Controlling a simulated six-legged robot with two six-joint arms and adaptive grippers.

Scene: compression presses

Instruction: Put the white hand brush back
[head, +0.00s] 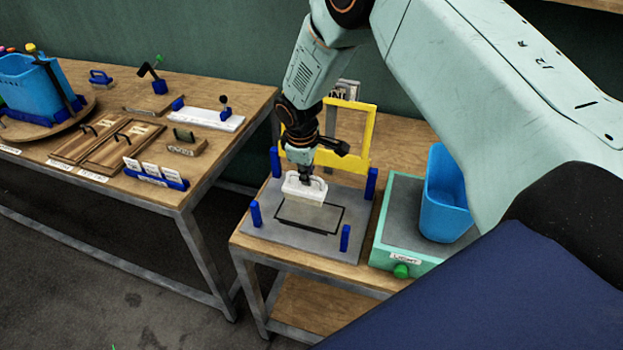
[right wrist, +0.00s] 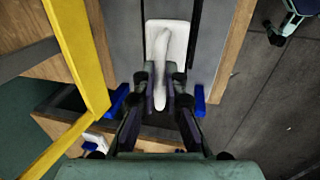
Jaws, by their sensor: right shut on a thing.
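The white hand brush (head: 303,190) is at the back part of the grey plate (head: 262,232), by the black rectangular outline on it. My right gripper (head: 306,174) reaches down from above and is shut on the brush's handle. In the right wrist view the brush (right wrist: 176,38) shows with its pale handle running between the fingers of the right gripper (right wrist: 166,88). I cannot tell whether the brush touches the plate or hangs just above it. My left gripper is in neither view.
Blue posts (head: 255,213) stand at the plate's corners, and a yellow frame (head: 363,140) rises behind it. A green-edged unit (head: 384,258) with a blue bin (head: 444,205) stands to the right. The left table (head: 150,205) holds a blue bucket (head: 22,85), wooden boards and small tools.

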